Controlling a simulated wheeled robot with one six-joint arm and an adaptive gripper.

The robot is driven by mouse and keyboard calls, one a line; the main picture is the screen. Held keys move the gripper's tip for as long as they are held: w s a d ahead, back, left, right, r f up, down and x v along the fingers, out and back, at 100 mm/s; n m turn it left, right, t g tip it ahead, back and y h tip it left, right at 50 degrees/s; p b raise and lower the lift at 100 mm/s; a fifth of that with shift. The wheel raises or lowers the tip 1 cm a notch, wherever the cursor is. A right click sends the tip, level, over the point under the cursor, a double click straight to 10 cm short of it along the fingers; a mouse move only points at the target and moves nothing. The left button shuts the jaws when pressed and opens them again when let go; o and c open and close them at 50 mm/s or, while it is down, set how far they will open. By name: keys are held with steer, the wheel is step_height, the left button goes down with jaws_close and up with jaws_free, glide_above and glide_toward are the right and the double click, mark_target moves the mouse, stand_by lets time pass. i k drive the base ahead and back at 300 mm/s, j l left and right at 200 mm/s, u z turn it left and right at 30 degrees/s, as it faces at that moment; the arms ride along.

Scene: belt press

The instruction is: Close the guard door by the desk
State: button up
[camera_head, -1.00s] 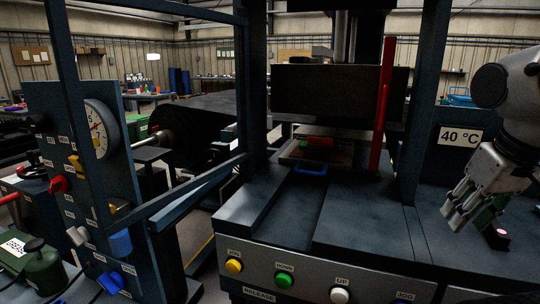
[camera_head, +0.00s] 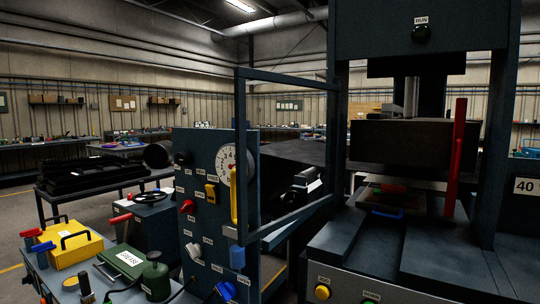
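The guard door (camera_head: 288,80) is an open dark blue rectangular frame left of the press. It stands swung out from the press's left post (camera_head: 341,130), with its free side toward me. A yellow upright bar handle (camera_head: 234,194) is on the free side, in front of the gauge panel. The press (camera_head: 415,148) has a dark block above its bed and a red upright bar (camera_head: 457,150) at its front. My gripper is out of view.
The blue control panel (camera_head: 205,225) with dial, switches and valves stands behind the door's free side. At lower left a table holds a yellow toolbox (camera_head: 77,248), a green case (camera_head: 122,262) and a green can (camera_head: 155,280). Yellow and green buttons (camera_head: 322,292) are on the press front.

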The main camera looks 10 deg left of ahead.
mark_target(238, 184)
steer(key=k+j+z, duration=0.45)
steer(key=k+j, duration=0.6)
steer(key=j+z, duration=0.1)
steer(key=j, duration=0.3)
steer(key=k+j+z, duration=0.1)
steer(key=j, duration=0.25)
steer(key=k+j, duration=0.15)
steer(key=j, duration=0.2)
steer(key=j+z, duration=0.15)
steer(key=j, duration=0.25)
steer(key=k+j+z, duration=0.1)
steer(key=j, duration=0.25)
steer(key=i+j+z, duration=0.2)
steer(key=j, duration=1.35)
steer(key=l+u, duration=0.1)
